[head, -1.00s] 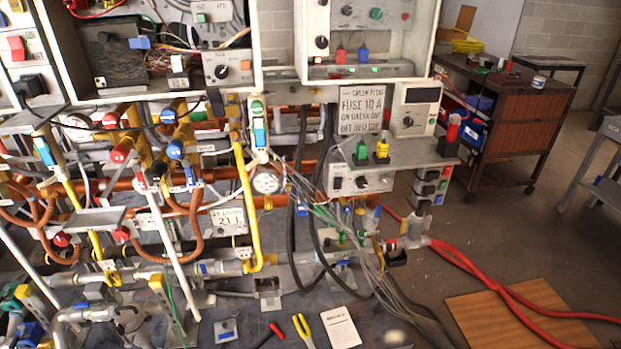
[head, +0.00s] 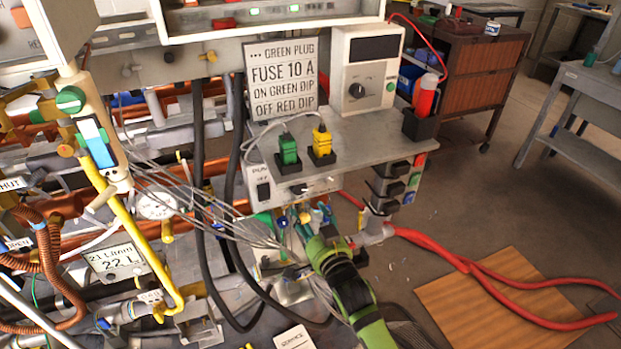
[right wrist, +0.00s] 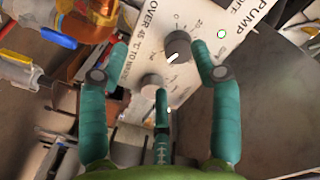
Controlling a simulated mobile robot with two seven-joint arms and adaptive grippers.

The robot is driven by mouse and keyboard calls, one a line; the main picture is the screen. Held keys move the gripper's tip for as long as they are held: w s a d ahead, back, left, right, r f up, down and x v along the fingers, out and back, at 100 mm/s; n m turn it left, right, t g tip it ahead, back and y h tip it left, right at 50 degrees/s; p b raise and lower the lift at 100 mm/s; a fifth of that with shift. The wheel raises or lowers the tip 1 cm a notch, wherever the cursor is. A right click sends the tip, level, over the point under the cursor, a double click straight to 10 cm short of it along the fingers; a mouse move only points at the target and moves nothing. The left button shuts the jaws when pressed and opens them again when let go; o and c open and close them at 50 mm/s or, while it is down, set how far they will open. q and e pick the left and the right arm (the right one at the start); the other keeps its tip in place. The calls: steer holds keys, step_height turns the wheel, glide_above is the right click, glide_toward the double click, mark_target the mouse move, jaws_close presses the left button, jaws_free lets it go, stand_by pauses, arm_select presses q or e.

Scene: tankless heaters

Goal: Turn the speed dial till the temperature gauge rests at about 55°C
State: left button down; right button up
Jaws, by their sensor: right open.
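The pump panel (head: 262,192) is a white box front under a grey shelf. In the right wrist view it carries a dark round dial (right wrist: 177,47) with a white pointer mark, and a paler knob (right wrist: 152,83) below it. My right gripper (right wrist: 159,50) is open, its teal fingers on either side of the dark dial; contact cannot be told. In the head view my right gripper (head: 305,217) is just below the panel and hides part of it. A round white gauge (head: 157,205) hangs among the pipes to the left; its reading is too small to tell. My left gripper is out of view.
Green (head: 288,149) and yellow (head: 321,140) plugs stand on the shelf, before a fuse sign (head: 282,85) and a box with a black knob (head: 368,62). Thin grey cables and black hoses run left of my gripper. A red hose (head: 450,260) lies on the right.

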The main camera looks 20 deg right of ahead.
mark_target(299, 191)
steer(key=shift+t, duration=0.3)
steer(key=w+r, duration=0.2)
steer(key=w, duration=0.2)
steer(key=shift+w+r, duration=0.15)
steer(key=shift+r, duration=0.25)
steer(key=shift+w+f, duration=0.15)
steer(key=shift+w, duration=1.25)
steer(key=c, duration=0.9)
steer(key=shift+c, duration=1.2)
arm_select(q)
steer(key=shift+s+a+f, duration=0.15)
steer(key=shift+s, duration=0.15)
